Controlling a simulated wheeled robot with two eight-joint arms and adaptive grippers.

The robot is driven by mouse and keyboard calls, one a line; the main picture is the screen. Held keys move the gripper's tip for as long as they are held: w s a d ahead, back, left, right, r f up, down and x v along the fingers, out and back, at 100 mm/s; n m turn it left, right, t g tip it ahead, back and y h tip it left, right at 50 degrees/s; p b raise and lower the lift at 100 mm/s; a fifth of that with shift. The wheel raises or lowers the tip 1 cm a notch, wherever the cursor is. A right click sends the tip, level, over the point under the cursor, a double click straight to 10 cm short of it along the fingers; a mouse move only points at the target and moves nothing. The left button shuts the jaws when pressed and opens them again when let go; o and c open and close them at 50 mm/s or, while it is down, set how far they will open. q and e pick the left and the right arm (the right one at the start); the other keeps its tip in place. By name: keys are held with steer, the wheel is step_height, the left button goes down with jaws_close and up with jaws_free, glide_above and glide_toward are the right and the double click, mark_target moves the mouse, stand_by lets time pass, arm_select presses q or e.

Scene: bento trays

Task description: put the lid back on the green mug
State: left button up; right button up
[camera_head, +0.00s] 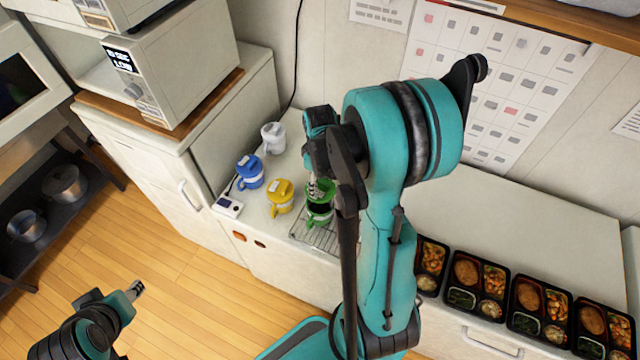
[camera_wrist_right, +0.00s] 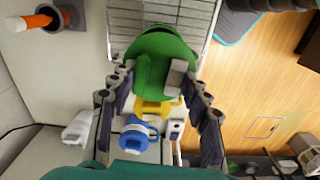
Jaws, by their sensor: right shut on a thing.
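The green mug (camera_head: 319,218) stands upright at the wire rack, its dark open mouth showing. My right gripper (camera_head: 315,186) is shut on the green lid (camera_head: 327,186), holding it close above the mug's far side; I cannot tell whether they touch. In the right wrist view the green lid (camera_wrist_right: 160,55) sits between the fingers of the right gripper (camera_wrist_right: 153,78) and hides what lies under it. My left gripper (camera_head: 136,289) is over the floor at lower left, away from the mug; its finger gap is too small to judge.
A yellow mug (camera_head: 280,197), a blue mug (camera_head: 249,173) and a white mug (camera_head: 273,138) stand left of the green mug. A white device with a screen (camera_head: 228,206) lies near the counter edge. Several bento trays (camera_head: 463,299) line the right counter.

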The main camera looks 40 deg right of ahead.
steer(key=shift+f+b, duration=2.4)
steer(key=shift+f, duration=0.75)
steer(key=shift+f+b, duration=0.15)
steer(key=shift+b, duration=0.6)
steer(key=o, duration=1.9)
steer(key=shift+c, duration=0.2)
steer(key=shift+r+p, duration=2.55)
steer(key=shift+r, duration=1)
